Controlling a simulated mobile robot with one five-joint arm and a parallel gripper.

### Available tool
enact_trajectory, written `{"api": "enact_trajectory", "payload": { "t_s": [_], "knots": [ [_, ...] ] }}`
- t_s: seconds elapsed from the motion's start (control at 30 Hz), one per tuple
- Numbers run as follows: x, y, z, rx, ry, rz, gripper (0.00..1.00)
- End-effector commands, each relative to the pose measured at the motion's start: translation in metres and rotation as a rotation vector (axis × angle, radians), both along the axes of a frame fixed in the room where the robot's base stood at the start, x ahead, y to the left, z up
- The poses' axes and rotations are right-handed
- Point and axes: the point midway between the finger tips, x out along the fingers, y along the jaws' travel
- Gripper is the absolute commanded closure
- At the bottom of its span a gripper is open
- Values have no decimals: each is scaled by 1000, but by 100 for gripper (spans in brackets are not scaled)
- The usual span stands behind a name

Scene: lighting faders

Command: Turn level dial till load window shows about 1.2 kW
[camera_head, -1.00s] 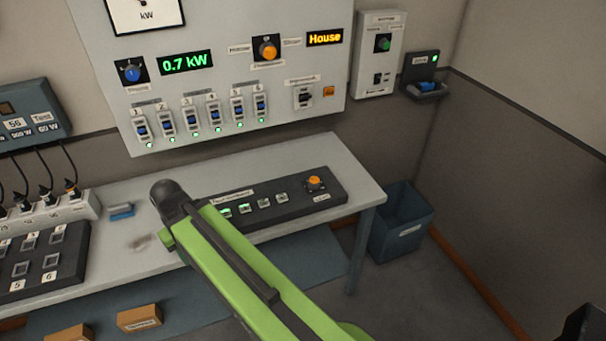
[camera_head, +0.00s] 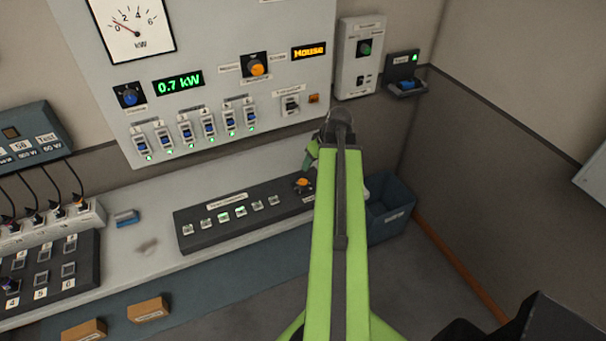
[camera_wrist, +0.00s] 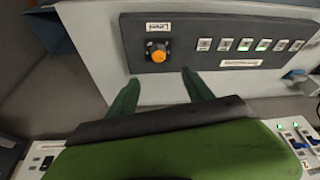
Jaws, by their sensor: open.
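The level dial (camera_wrist: 157,54) is an orange knob on a dark desk console, and its label reads "Level" upside down in the wrist view. In the head view the dial (camera_head: 303,183) shows just left of my arm. In the head view my arm mostly hides the gripper.
The console (camera_head: 235,220) has a row of buttons, some lit green. The wall panel (camera_head: 215,30) carries a kW needle meter (camera_head: 133,28), a blue knob (camera_head: 129,95), another orange knob (camera_head: 257,66) and several faders. A blue bin (camera_head: 392,212) stands right of the desk.

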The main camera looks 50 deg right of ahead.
Motion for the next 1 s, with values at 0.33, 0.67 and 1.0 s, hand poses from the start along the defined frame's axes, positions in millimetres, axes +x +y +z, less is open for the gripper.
{"api": "enact_trajectory", "payload": {
  "t_s": [0.33, 0.67, 1.0],
  "knots": [
    [3, -4, -16, -4, -2, 0, 40],
    [28, -8, -81, -3, -3, 0, 40],
    [57, -12, -150, -3, -3, 1, 40]
  ]
}}
